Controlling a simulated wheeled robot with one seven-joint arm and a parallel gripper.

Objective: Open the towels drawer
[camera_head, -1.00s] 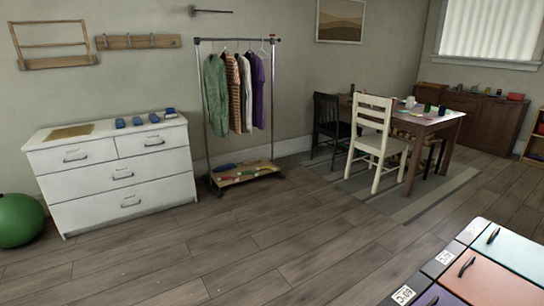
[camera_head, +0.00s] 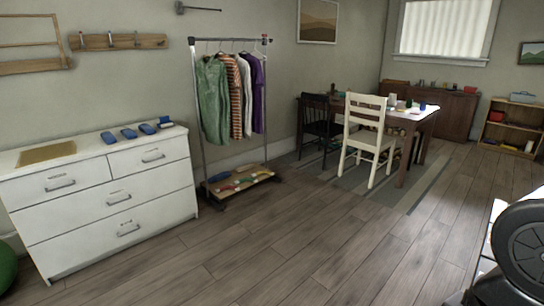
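A white dresser (camera_head: 155,214) stands against the wall at the left. It has two small top drawers (camera_head: 59,184) (camera_head: 150,155) and wide drawers (camera_head: 117,198) (camera_head: 128,230) below, each with a metal handle. All of these drawers look shut. I see no readable label on them, so I cannot tell whether one is the towels drawer. My gripper is not in view. A dark round part, which looks like my arm, fills the lower right corner and hides part of a white-edged surface (camera_head: 497,209).
A clothes rack (camera_head: 205,122) with hanging garments stands right of the dresser. A white chair (camera_head: 365,139), a dark chair (camera_head: 316,128) and a table (camera_head: 404,181) stand on a striped rug. A green ball (camera_head: 6,267) shows at the left edge. The middle floor (camera_head: 290,235) is clear.

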